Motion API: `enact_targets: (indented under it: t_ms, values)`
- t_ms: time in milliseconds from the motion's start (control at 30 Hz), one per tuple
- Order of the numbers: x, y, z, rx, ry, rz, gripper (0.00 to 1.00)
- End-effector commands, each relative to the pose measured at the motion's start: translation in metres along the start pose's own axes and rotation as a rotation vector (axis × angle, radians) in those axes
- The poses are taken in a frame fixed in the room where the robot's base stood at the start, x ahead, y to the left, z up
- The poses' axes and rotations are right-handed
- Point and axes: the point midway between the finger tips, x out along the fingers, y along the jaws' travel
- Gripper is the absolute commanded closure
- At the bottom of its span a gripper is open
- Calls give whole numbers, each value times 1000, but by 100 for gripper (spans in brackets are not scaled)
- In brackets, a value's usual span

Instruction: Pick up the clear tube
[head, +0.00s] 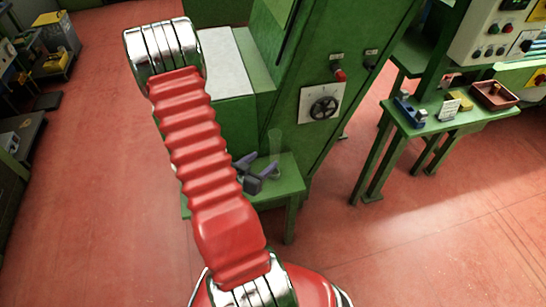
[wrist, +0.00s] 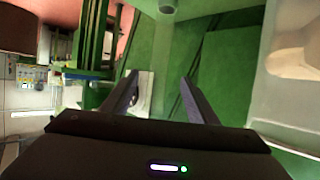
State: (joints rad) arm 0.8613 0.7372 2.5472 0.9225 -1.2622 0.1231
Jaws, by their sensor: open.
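The clear tube (head: 275,142) stands upright on the small green table (head: 285,194) in the head view. It is see-through and faint against the green machine behind it. My gripper (head: 260,166) is open, with two grey-purple fingers just left of the tube's lower part. I cannot tell its exact height or distance from the tube.
A second green table (head: 440,118) at right holds a red tray (head: 495,95) and small items. The red floor (head: 110,180) is open at left.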

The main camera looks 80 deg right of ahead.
Motion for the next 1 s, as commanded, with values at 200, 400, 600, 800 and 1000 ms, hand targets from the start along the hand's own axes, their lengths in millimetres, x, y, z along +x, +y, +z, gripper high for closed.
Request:
enact_targets:
  t_ms: [200, 400, 600, 800, 1000]
  values:
    - [16, 0, 1, 0, -1, 1, 46]
    - [41, 0, 1, 0, -1, 1, 46]
    - [68, -1, 1, 0, -1, -1, 46]
    - [84, -2, 1, -2, -1, -4, 46]
    - [84, -2, 1, -2, 0, -5, 46]
